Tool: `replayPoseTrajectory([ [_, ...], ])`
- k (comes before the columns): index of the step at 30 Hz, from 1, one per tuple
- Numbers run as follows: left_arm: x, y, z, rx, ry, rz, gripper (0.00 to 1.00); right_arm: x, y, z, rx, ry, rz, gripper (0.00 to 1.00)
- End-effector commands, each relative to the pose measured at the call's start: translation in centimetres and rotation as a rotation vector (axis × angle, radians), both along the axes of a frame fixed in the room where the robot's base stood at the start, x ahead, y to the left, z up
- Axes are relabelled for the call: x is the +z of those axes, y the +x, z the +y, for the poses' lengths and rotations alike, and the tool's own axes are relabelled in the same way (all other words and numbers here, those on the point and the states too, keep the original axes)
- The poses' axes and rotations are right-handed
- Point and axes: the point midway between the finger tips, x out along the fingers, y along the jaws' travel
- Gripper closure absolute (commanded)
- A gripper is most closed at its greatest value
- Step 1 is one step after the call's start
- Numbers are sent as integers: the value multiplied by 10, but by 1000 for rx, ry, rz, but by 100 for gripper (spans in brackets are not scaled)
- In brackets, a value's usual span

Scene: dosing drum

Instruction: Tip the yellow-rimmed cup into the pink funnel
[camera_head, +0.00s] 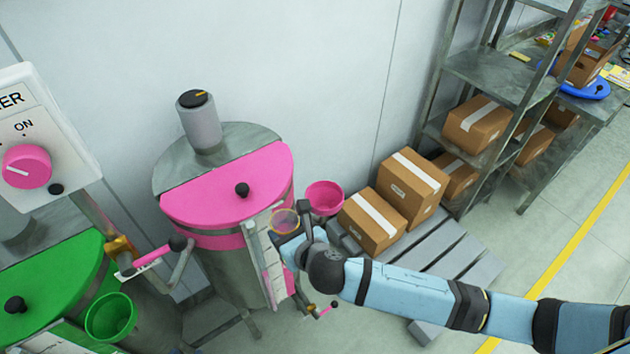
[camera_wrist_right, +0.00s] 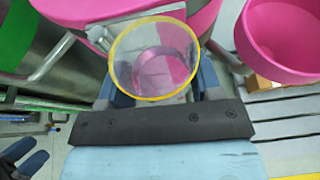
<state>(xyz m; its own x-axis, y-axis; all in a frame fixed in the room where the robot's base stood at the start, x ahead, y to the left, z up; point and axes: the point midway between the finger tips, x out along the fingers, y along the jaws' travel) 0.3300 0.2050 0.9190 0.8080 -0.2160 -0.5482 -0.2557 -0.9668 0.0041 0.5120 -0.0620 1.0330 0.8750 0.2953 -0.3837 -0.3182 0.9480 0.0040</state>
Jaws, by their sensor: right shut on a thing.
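The yellow-rimmed cup (camera_head: 284,221) is see-through and held in front of the pink drum. In the right wrist view the cup (camera_wrist_right: 113,65) shows its open mouth; I cannot tell what is inside. My right gripper (camera_head: 297,236) is shut on the cup, with blue fingers at its sides. The pink funnel (camera_head: 324,197) is to the right of the cup, apart from it. The funnel also shows at the upper right of the right wrist view (camera_wrist_right: 285,68). A dark blue shape at that view's lower left may be my left gripper (camera_wrist_right: 22,158); its jaw state is unclear.
The pink-lidded drum (camera_head: 225,192) stands left of the cup. A green drum (camera_head: 45,280) with a green funnel (camera_head: 110,317) is further left, below a switch box (camera_head: 55,130). Cardboard boxes (camera_head: 412,188) on a pallet and a metal shelf (camera_head: 490,70) stand right.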

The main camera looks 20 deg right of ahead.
Motion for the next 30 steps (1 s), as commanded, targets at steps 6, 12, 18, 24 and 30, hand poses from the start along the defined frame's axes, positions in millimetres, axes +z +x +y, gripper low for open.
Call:
replayPoseTrajectory([
  [6,-1,-3,-1,3,-3,7,57,0,1,5,12,-4,-3,65],
  [12,-3,-7,-2,4,-5,14,57,0,1,5,12,1,-4,65],
  [18,-8,-6,-2,4,-5,12,57,0,3,1,12,41,14,65],
  [24,-15,-3,-3,0,-6,8,57,3,5,-5,12,124,52,65],
  [30,-15,3,-2,-5,-4,-1,57,19,10,-13,10,240,108,65],
])
